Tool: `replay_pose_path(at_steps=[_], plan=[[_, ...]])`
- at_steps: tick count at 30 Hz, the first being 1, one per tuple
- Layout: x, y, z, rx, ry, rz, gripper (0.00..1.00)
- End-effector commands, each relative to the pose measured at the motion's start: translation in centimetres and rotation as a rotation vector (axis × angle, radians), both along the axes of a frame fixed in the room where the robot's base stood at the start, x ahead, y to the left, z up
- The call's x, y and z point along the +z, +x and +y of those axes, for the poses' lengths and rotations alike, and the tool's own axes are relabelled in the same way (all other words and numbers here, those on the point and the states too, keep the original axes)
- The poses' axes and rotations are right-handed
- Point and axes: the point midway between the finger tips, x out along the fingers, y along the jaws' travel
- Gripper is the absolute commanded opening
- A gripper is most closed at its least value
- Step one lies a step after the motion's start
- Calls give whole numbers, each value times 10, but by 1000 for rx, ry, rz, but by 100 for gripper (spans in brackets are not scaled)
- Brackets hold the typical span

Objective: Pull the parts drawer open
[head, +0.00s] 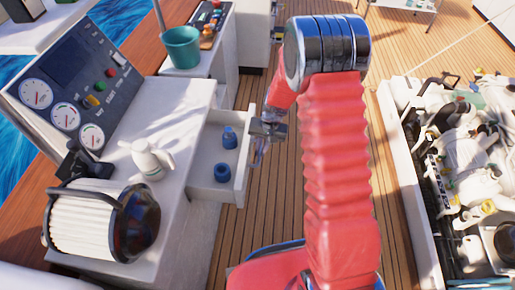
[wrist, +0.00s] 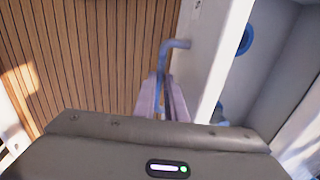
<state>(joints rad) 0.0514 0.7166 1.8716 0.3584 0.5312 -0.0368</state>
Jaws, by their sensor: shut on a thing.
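The white parts drawer (head: 241,182) stands pulled out from the white console, with its inside showing from above. Two blue parts, one farther back (head: 229,138) and one nearer (head: 222,172), stand in it. In the wrist view the drawer's front panel (wrist: 212,62) runs along the right of my fingers. A grey bar handle (wrist: 176,44) sticks out from that panel, its bent end in view. My gripper (head: 263,148) is at the drawer's front; its fingers (wrist: 166,98) are shut on the handle, partly hiding it.
The console (head: 188,98) carries a gauge panel (head: 72,95), a white jug (head: 148,160) and a pleated filter (head: 85,225). A teal bucket (head: 182,47) stands behind. The open engine hatch (head: 408,180) is at right. Plank deck (head: 262,215) lies clear beside the drawer.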

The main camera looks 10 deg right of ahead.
Motion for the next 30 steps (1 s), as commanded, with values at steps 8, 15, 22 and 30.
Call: replay_pose_path(at_steps=[8, 15, 22, 30], plan=[[-1, -2, 1, 5, 2, 6, 0], [0, -1, 2, 6, 1, 3, 21], [0, 0, 2, 6, 0, 1, 29], [5, 0, 1, 6, 0, 0, 29]])
